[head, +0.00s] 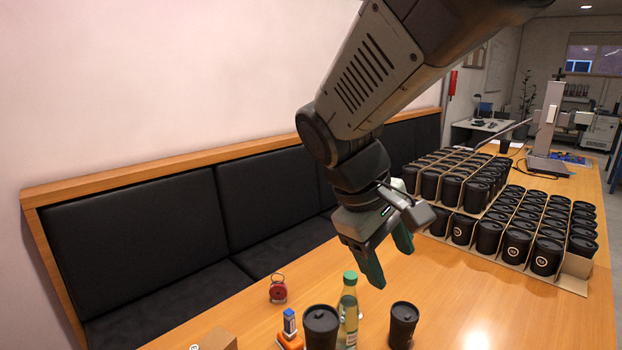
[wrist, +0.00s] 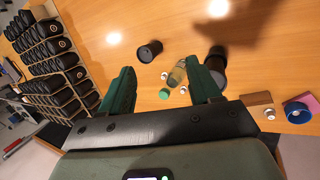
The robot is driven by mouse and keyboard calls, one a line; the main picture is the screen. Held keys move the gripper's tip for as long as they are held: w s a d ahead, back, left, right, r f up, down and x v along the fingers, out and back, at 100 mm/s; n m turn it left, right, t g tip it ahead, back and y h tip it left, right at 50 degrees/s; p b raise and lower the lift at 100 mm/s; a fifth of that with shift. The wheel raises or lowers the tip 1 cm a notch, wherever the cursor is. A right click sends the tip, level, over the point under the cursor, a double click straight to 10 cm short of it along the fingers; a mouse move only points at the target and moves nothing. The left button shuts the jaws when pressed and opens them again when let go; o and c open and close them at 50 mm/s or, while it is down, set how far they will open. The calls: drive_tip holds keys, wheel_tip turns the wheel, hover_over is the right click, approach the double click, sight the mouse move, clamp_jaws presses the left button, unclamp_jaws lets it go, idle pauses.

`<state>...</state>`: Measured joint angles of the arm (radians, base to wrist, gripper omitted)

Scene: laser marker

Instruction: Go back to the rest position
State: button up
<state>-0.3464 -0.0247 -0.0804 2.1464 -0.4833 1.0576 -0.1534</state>
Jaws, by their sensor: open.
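My gripper (head: 388,262) hangs from my arm above the wooden table, with its fingers apart and nothing between them in the head view. In the wrist view my gripper (wrist: 162,92) shows two green fingers spread wide over the table. A bottle with a green cap (head: 348,312) stands below it, beside two black cups, one on its left (head: 321,328) and one on its right (head: 403,325). In the wrist view the bottle (wrist: 177,75) appears between the fingertips but lower down, apart from them.
Cardboard trays of black cups (head: 492,228) fill the table's right side. A laser marker (head: 550,130) stands at the far end. A red round item (head: 278,289), an orange and blue item (head: 289,330) and a cardboard box (head: 215,341) lie front left. A black bench (head: 130,245) runs alongside.

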drive_tip(key=s+r+m+t+y, duration=0.4)
drive_tip(key=s+r+m, duration=0.1)
drive_tip(key=s, duration=0.8)
drive_tip(key=shift+d+m+y, duration=0.15)
drive_tip(key=shift+m+y, duration=0.15)
drive_tip(key=shift+m, duration=0.6)
